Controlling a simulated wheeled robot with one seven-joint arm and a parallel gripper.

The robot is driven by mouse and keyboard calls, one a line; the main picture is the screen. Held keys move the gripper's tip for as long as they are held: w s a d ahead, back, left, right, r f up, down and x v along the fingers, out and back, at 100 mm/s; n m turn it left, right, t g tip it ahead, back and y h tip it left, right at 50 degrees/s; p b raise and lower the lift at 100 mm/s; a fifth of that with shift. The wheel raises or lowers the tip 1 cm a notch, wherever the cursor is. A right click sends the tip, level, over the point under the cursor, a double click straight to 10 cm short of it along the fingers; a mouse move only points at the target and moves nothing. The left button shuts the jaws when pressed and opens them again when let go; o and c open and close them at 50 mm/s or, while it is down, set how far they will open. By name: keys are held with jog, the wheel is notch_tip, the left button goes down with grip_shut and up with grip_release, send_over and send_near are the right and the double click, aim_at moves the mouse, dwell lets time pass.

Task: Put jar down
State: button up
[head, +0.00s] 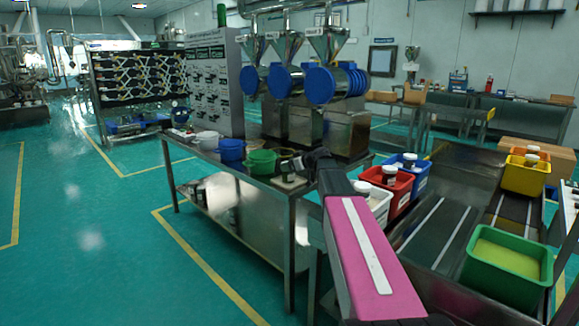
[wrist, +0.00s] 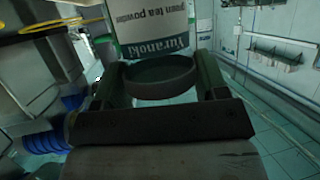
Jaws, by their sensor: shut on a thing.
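My gripper (wrist: 158,82) is shut on the dark lid of a jar (wrist: 155,30). In the head view my gripper (head: 300,162) is at the right part of the steel table (head: 283,192), right of the green bowl (head: 261,162). The held jar shows small there (head: 288,174), partly hidden by the gripper. I cannot tell whether its base touches the table.
A blue container (head: 231,150) and a white bowl (head: 207,140) stand left of the green bowl. Steel machines with blue drums (head: 335,84) stand behind. To the right are a red bin (head: 402,186) with a jar, a blue bin (head: 422,171) and a green bin (head: 500,286).

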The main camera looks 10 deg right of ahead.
jog(key=o, duration=0.9)
jog(key=shift+f, duration=0.1)
jog(key=shift+o, duration=0.2)
jog(key=v, duration=1.2)
